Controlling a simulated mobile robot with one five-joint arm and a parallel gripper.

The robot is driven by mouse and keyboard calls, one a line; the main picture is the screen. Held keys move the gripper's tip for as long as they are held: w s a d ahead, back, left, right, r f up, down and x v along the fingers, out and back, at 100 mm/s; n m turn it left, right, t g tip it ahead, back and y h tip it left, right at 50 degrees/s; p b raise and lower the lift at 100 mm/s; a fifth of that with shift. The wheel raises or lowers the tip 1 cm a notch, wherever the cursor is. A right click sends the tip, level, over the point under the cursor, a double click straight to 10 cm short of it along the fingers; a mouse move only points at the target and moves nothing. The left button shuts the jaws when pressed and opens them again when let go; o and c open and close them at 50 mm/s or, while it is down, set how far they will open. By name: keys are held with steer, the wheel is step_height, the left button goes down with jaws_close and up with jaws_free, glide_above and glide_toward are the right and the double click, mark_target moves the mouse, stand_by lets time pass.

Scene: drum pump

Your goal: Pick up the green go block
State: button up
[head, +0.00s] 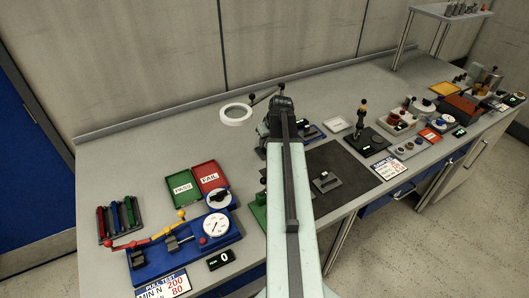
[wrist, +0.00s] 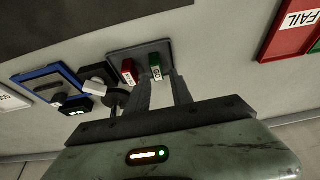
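The green go block (wrist: 155,68) stands in a small grey holder (wrist: 115,58) in the wrist view, with lettering on its light face. A red block (wrist: 129,72) stands beside it on the left, in the same holder. My gripper (wrist: 160,78) is open, its two dark fingers apart. The green block shows between and just past the fingertips, and I see no grip on it. How far the fingertips are from it is hard to tell. In the head view, my arm hides the gripper tips and I cannot make out the green block.
In the wrist view, a blue-framed device (wrist: 52,86) and a dark knob (wrist: 116,98) lie left of the holder. A red FAIL tray (head: 211,177) and green PASS tray (head: 181,186) lie left of my arm in the head view. A ring magnifier (head: 236,114) stands behind.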

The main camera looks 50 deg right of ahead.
mark_target(265, 146)
steer(key=shift+d+f, duration=0.1)
steer(key=shift+f, duration=0.1)
steer(key=b+x, duration=0.4)
steer(key=x, duration=0.1)
steer(key=shift+w+d+f+b, duration=0.1)
steer(key=shift+d+f+b, duration=0.1)
steer(key=shift+b, duration=0.15)
steer(key=shift+r, duration=0.3)
jaws_close()
steer(key=shift+r+p, duration=0.1)
steer(key=shift+p, duration=0.2)
